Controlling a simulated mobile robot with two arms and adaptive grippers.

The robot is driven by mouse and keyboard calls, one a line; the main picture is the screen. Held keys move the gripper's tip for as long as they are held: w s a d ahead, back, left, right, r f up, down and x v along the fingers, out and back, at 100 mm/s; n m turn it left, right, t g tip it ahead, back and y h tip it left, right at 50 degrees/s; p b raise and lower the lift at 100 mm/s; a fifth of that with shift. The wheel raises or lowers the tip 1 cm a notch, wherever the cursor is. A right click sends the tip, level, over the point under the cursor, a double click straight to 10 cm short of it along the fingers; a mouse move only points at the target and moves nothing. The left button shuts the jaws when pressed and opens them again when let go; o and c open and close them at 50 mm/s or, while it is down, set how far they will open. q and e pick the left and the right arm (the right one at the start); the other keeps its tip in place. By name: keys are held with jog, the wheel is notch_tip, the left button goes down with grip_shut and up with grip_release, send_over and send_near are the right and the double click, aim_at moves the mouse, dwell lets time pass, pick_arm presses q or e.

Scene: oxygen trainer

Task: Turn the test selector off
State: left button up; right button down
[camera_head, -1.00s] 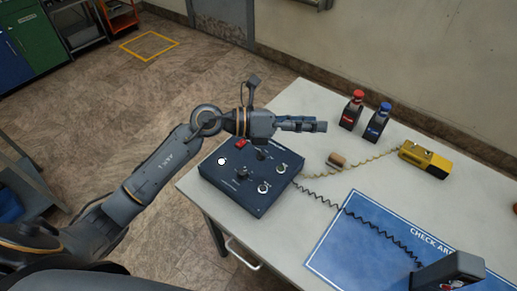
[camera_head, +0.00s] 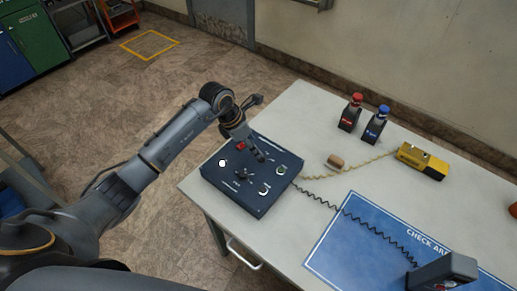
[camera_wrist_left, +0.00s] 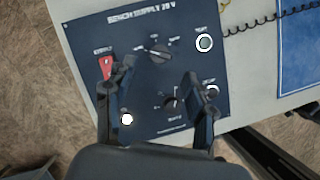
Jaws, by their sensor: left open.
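The dark blue bench supply box (camera_head: 225,185) sits on the near left part of the table. In the left wrist view its panel (camera_wrist_left: 80,30) carries an upper black knob (camera_wrist_left: 158,52) and a lower black knob (camera_wrist_left: 171,102). Their small labels are hard to read, so I cannot tell which is the test selector. A red supply switch (camera_wrist_left: 106,67) is at the left. My left gripper (camera_head: 260,154) points down over the panel; its open fingers (camera_wrist_left: 161,78) show on either side of the knobs, apparently empty. My right gripper is not in view.
A white round light (camera_wrist_left: 126,119) and two round sockets, one the upper socket (camera_wrist_left: 204,42), are also on the panel. Red-topped (camera_head: 350,112) and blue-topped (camera_head: 376,123) items, a yellow device (camera_head: 423,160) and a blue mat (camera_head: 350,235) lie farther right. Coiled cords cross the table.

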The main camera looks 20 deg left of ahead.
pick_arm(q)
jog(key=shift+p+x, duration=0.35)
jog(key=shift+x, duration=2.4)
grip_shut()
